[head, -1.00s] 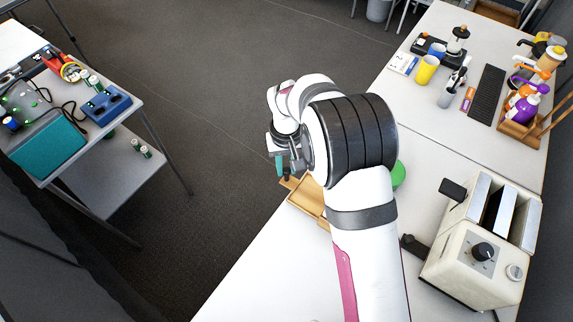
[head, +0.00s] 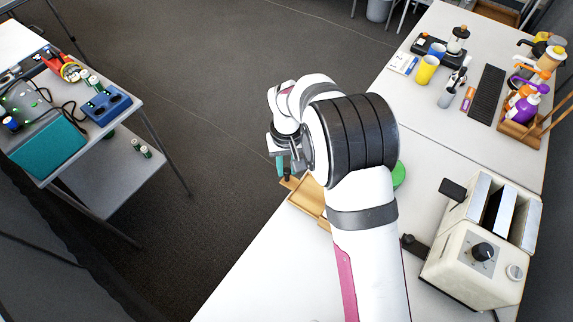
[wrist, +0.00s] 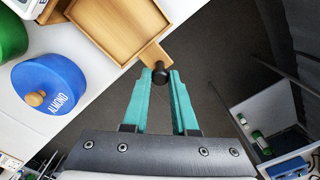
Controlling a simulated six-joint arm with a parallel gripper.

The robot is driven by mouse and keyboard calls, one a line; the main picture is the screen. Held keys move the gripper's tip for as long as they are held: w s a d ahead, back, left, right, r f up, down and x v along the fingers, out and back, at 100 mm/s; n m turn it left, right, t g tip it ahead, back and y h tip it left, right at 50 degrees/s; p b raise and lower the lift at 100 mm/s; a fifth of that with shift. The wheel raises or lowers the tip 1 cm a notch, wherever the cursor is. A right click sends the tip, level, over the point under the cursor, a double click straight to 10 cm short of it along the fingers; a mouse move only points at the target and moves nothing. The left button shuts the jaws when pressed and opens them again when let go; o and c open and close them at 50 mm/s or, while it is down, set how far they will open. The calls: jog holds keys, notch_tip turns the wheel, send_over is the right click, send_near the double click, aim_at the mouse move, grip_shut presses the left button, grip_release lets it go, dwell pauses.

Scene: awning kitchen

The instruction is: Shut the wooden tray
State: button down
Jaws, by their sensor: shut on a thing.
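The wooden tray (head: 306,199) lies at the left edge of the white table in the head view, partly hidden behind my arm. In the wrist view the tray (wrist: 112,28) shows its bare floor and raised rim, with a short wooden tab (wrist: 152,54) at its near corner. A black knob (wrist: 160,74) sits at the end of the tab. My gripper (wrist: 160,80) has its teal fingers shut on this knob, beyond the table edge. In the head view my gripper (head: 284,168) shows only partly beside the tab.
A blue lidded jar marked ALMOND (wrist: 50,84) and a green one (wrist: 12,35) stand near the tray. A cream toaster (head: 482,245) stands at the right. A blue cup, yellow cup (head: 426,69) and bottles are farther back. Open floor lies left of the table.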

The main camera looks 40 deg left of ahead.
jog(key=d, duration=1)
jog(key=c, duration=0.7)
grip_release()
jog(key=shift+a+r, duration=0.1)
jog(key=shift+r, duration=0.05)
notch_tip(320, 180, up, 16)
jog(key=shift+f, duration=0.2)
